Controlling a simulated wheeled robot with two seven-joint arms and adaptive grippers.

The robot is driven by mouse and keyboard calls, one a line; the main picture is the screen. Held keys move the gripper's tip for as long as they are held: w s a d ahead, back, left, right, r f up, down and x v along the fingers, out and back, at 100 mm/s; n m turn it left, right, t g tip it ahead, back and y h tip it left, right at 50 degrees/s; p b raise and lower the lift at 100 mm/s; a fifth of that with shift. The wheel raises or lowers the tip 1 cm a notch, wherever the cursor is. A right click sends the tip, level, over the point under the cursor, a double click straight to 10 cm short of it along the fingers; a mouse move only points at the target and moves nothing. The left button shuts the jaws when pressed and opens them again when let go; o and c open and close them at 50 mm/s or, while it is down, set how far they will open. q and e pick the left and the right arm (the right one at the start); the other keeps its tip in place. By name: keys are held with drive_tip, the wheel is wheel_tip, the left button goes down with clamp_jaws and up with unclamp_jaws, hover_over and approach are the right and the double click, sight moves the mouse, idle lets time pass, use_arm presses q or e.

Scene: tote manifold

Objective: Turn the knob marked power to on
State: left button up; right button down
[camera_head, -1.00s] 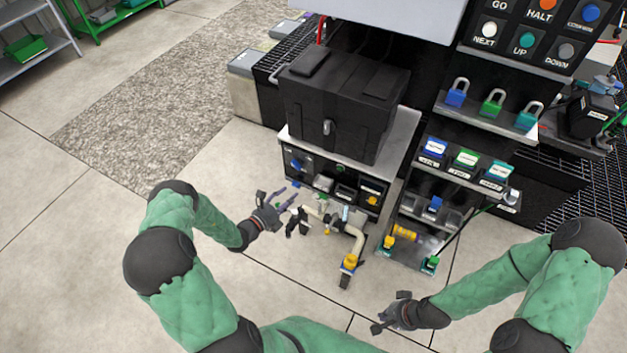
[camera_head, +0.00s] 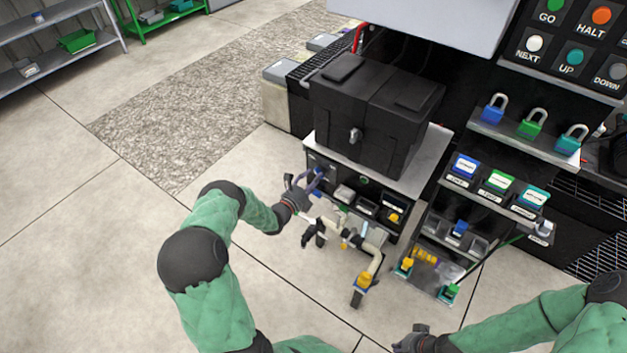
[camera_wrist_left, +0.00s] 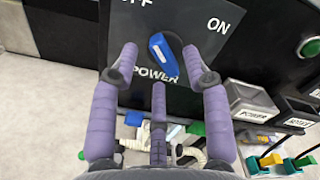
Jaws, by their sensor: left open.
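The blue power knob (camera_wrist_left: 163,56) sits on a dark panel (camera_wrist_left: 208,64) between the labels OFF at upper left and ON at upper right, with POWER printed below. Its handle is tilted, with its pale-marked end up and to the left, toward OFF. My left gripper (camera_wrist_left: 160,62) is open, its purple fingers spread to the left, right and below the knob. Whether a finger touches it is unclear. In the head view my left gripper (camera_head: 306,182) is at the left end of the panel front. My right gripper (camera_head: 412,340) is low at the bottom edge, away from the panel, its fingers unclear.
A black case (camera_head: 370,125) sits on top of the panel unit. Pale pipework (camera_head: 365,255) with a yellow fitting stands on the floor in front. Shelves with padlocks (camera_head: 530,123) and labelled boxes are to the right. The floor at left is clear.

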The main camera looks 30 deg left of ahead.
use_arm(q)
drive_tip(key=shift+w, duration=0.4)
clamp_jaws()
